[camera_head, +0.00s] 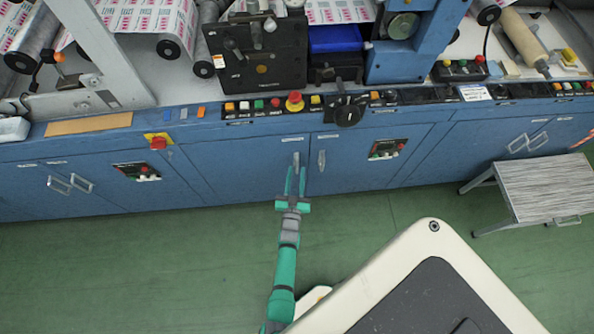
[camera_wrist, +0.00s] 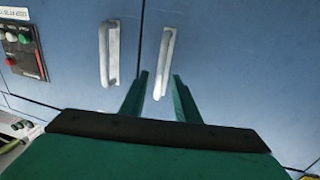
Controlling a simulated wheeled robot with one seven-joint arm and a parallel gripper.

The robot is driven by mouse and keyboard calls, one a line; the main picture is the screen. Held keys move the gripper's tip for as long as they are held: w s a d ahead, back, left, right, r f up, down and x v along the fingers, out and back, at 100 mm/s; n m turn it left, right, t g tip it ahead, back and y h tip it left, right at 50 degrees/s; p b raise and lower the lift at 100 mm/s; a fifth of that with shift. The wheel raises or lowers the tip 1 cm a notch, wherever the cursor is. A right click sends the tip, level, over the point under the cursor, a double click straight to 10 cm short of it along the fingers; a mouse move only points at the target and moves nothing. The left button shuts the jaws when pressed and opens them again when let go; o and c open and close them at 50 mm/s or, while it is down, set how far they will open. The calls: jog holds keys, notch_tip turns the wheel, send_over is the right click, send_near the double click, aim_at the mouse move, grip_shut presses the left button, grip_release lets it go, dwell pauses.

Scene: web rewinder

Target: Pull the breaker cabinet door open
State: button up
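The blue cabinet under the machine has a left door (camera_head: 245,172) and a right door (camera_head: 350,150), both flush and shut. A grey bar handle (camera_head: 296,158) is on the left door, and a second handle (camera_head: 321,160) is on the right door. My gripper (camera_head: 296,169) is open at the left door's handle. In the wrist view, that handle (camera_wrist: 164,55) shows on the right, with its lower part between the two fingers of my gripper (camera_wrist: 160,75). Gaps show beside the handle; depth around it is unclear. The other handle (camera_wrist: 110,52) is outside the fingers.
A red-and-green control panel (camera_head: 388,149) is on the right door. A row of buttons (camera_head: 265,107) and a black rotary knob (camera_head: 348,112) are above the doors. A step stool (camera_head: 540,187) stands at right. Green floor (camera_head: 130,255) is clear in front at left.

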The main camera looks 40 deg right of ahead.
jog(key=shift+x, duration=0.8)
jog(key=shift+s, duration=0.1)
grip_shut()
